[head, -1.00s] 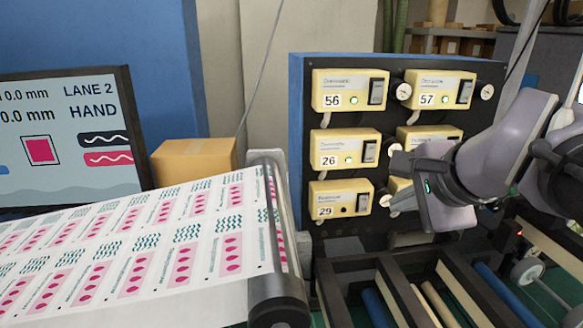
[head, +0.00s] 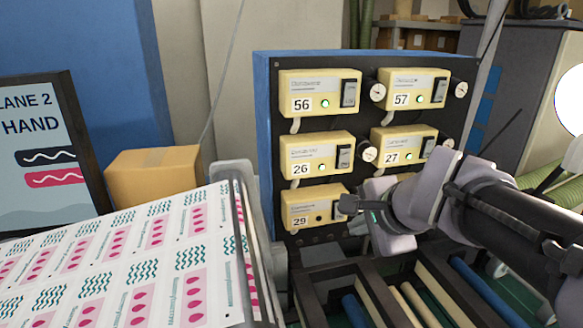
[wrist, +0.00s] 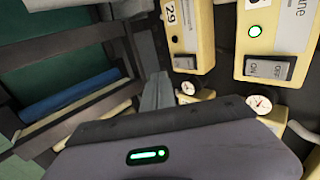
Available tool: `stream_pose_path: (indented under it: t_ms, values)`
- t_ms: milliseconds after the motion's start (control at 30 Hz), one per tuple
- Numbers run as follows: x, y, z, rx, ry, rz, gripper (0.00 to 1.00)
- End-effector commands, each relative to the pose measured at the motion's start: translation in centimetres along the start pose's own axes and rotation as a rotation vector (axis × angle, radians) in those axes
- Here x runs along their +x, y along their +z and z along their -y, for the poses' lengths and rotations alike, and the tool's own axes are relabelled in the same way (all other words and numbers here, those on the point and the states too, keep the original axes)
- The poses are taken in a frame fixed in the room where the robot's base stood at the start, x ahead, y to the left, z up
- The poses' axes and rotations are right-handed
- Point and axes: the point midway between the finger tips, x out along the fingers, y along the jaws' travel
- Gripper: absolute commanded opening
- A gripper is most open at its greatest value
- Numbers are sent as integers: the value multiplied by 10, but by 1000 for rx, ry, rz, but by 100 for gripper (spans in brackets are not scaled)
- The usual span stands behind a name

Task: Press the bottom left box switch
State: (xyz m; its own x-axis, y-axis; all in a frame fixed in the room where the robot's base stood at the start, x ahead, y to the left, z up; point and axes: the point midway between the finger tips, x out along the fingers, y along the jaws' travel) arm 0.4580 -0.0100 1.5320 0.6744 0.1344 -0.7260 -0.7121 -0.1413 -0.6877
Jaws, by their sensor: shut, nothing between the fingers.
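The bottom left box (head: 302,207), cream and marked 29, sits on the dark panel with its lamp unlit. Its grey rocker switch shows in the wrist view (wrist: 184,62); in the head view my gripper covers its place. My gripper (head: 347,204) is shut and empty, its tip over the right end of box 29 in the head view. In the wrist view the narrow fingers (wrist: 157,92) point up, just left of and below the switch. I cannot see contact.
Box 26 (head: 309,153) is directly above with a green lamp; it also shows in the wrist view (wrist: 281,25). Boxes 56 (head: 311,82), 57 (head: 406,80) and 27 (head: 397,138) are lit green. Gauges (head: 377,92) protrude beside them. A frame with rollers (head: 478,292) lies below.

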Motion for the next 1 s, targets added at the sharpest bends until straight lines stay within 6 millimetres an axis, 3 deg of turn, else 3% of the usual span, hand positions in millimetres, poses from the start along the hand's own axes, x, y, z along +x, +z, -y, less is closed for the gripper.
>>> stream_pose_path:
  t_ms: [100, 300, 900, 1000]
  values:
    - [23, 0, 4, -1, 3, 2, 0]
    - [42, 0, 22, 0, 1, 1, 0]
    - [56, 0, 23, 1, -41, -1, 0]
    - [52, 0, 27, 0, -38, -1, 0]
